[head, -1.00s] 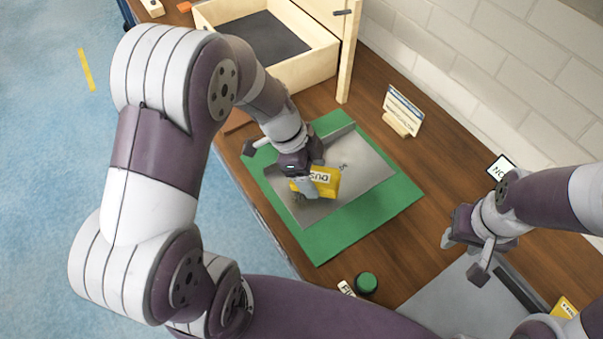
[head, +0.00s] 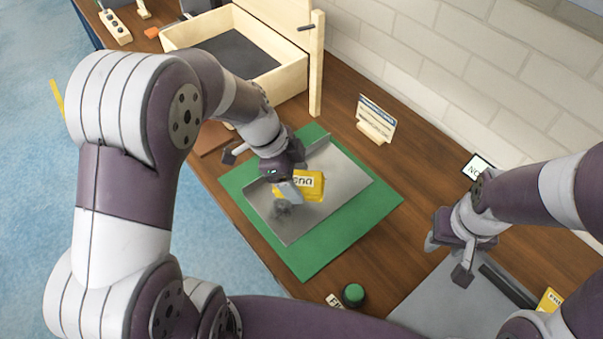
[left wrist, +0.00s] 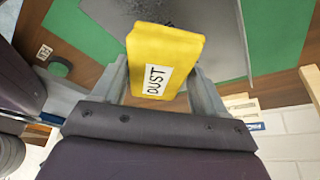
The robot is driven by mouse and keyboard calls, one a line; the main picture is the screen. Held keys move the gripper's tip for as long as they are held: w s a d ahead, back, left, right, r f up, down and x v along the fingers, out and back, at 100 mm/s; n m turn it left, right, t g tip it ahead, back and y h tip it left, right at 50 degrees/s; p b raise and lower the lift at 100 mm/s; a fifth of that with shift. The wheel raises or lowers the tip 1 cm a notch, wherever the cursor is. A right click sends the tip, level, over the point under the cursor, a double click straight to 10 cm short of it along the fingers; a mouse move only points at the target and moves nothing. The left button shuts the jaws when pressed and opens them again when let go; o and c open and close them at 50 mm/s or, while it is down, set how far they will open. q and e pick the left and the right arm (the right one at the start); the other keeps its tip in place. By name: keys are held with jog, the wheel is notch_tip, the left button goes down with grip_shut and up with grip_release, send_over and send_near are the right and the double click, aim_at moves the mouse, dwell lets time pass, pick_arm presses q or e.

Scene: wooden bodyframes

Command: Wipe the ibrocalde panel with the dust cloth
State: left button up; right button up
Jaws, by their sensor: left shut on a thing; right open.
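The panel (head: 340,180) is a grey metal sheet with a raised edge, lying on a green mat (head: 312,262). A dark smudge (head: 282,209) shows on the panel near its left part. The dust cloth (head: 312,186) is a yellow folded block with a "DUST" label. My left gripper (head: 290,190) is shut on it, over the panel; I cannot tell whether the cloth touches the metal. In the left wrist view the cloth (left wrist: 165,60) sits between both fingers. My right gripper (head: 450,258) is open and empty, above a grey surface at the right.
An open wooden box (head: 235,50) with a dark lining stands at the back left. A small sign card (head: 376,118) stands behind the mat. A round green-topped button (head: 353,294) is at the front edge. Another yellow item (head: 549,300) lies at the lower right. A brick wall bounds the back.

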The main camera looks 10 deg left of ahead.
pick_arm(q)
jog(key=shift+s+a+f, duration=0.1)
jog(key=shift+s+a, duration=0.15)
jog(key=shift+a, duration=0.05)
jog(key=shift+d+r+p, duration=0.15)
jog(key=shift+r+p, duration=0.8)
jog(key=shift+r, duration=0.8)
jog(key=shift+w, duration=0.1)
